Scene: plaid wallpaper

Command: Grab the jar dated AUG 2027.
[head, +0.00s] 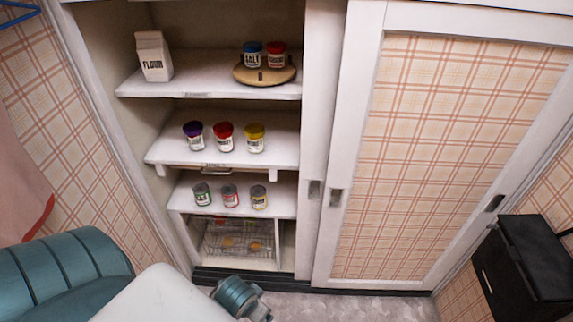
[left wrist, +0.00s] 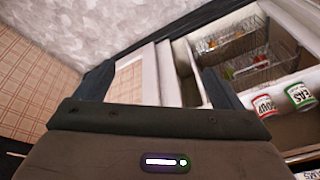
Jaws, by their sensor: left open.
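Three jars stand in a row on the middle shelf (head: 165,153) in the head view: a purple-lidded jar (head: 194,136), a red-lidded jar (head: 224,138) and a yellow-lidded jar (head: 255,139). Their labels are too small for me to read a date. My left gripper (left wrist: 158,85) shows in the left wrist view, its two dark fingers wide apart and nothing between them. It is clear of the jars; its fingers do not show in the head view. My right gripper is in neither view.
Several cans stand on the lower shelf, among them a soup can (left wrist: 265,106) and a peas can (left wrist: 300,95). A wire basket (head: 238,238) sits below. A flour carton (head: 153,57) and a round tray (head: 245,75) with two jars are above. A sliding door (head: 440,150) covers the right side.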

